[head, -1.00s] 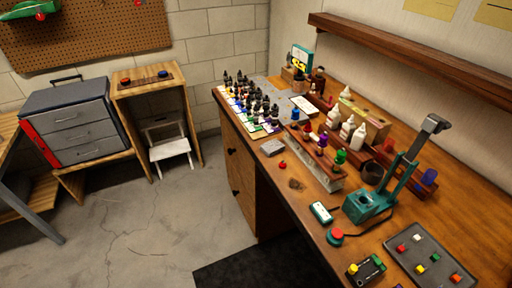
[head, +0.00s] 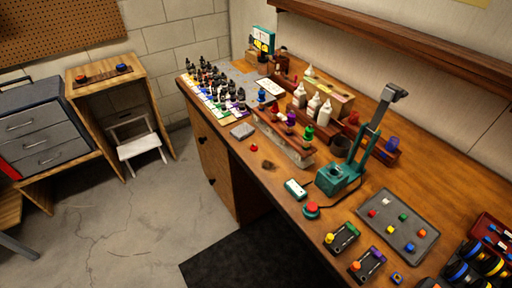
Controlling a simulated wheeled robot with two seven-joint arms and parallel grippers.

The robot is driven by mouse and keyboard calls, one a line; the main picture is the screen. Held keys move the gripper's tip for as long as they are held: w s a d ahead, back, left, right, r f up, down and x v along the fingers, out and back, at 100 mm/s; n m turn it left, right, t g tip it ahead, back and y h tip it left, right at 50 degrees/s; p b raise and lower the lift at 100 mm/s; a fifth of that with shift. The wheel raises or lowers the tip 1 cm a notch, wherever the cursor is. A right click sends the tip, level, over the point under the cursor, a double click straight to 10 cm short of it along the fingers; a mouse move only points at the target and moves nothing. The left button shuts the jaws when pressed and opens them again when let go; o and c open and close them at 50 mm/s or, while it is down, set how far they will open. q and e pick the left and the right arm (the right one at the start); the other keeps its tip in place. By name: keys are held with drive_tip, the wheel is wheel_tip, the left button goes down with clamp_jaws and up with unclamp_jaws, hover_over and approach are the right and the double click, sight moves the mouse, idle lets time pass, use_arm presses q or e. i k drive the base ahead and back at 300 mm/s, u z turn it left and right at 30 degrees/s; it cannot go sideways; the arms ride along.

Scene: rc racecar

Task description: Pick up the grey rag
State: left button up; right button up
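A small flat grey square (head: 242,131) lies on the wooden workbench near its front left edge, beside the rows of small bottles. It looks like a folded grey rag, but it is too small in the head view to be sure. Neither of my grippers shows in the head view.
The workbench (head: 262,186) also holds paint bottles (head: 212,82), a green stand (head: 340,178), a grey tray (head: 398,222) and a red knob (head: 312,210). A white step stool (head: 138,143) stands at left.

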sight(244, 130)
drive_tip(key=z, duration=2.35)
drive_tip(key=k, duration=0.65)
drive_tip(key=u, duration=0.9)
